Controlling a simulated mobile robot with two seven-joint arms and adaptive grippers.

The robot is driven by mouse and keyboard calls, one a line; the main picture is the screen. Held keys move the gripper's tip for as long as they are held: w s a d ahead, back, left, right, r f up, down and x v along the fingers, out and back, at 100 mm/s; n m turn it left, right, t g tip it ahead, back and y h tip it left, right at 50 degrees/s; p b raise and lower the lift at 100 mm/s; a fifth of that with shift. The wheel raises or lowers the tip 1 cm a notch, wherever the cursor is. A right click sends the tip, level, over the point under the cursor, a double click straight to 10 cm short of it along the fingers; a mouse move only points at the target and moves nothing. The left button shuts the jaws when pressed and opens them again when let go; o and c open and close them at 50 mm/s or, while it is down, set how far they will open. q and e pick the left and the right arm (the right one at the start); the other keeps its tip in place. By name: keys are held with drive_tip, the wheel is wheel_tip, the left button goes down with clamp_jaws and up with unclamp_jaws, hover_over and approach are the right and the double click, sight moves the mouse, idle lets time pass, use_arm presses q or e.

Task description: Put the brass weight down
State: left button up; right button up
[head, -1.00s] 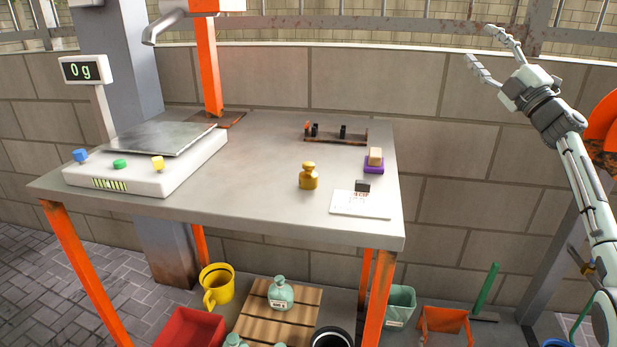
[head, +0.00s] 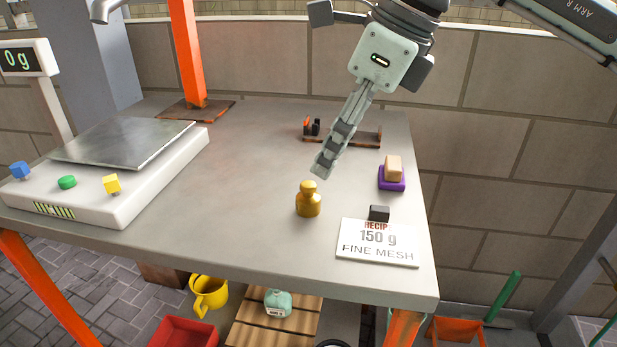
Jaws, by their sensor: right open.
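The brass weight (head: 308,201) stands upright on the grey table (head: 235,190), right of the middle. My right gripper (head: 324,164) reaches in from the top right, and its fingers point down towards the weight. The fingertips look just above and behind the weight's knob, with a small gap in the picture. The fingers overlap in this view, but the gripper is open and holds nothing. My left gripper is not in view.
A scale (head: 120,165) stands at the left, its display (head: 22,60) reading 0 g. A recipe card (head: 378,245) reading 150 g fine mesh lies right of the weight, with a dark block (head: 379,213) at its edge.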

sight(315, 186)
drive_tip(key=shift+a+f, duration=0.1)
drive_tip(key=shift+f, duration=0.3)
drive_tip(key=x, duration=0.3)
drive_tip(key=s+p+x, duration=0.1)
drive_tip(key=x, duration=0.2)
drive_tip(key=shift+s+a+f, duration=0.15)
drive_tip(key=shift+a+f, duration=0.15)
drive_tip(key=shift+f, duration=0.2)
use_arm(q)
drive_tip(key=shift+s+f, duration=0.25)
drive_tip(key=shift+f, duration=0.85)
use_arm(e)
clamp_jaws()
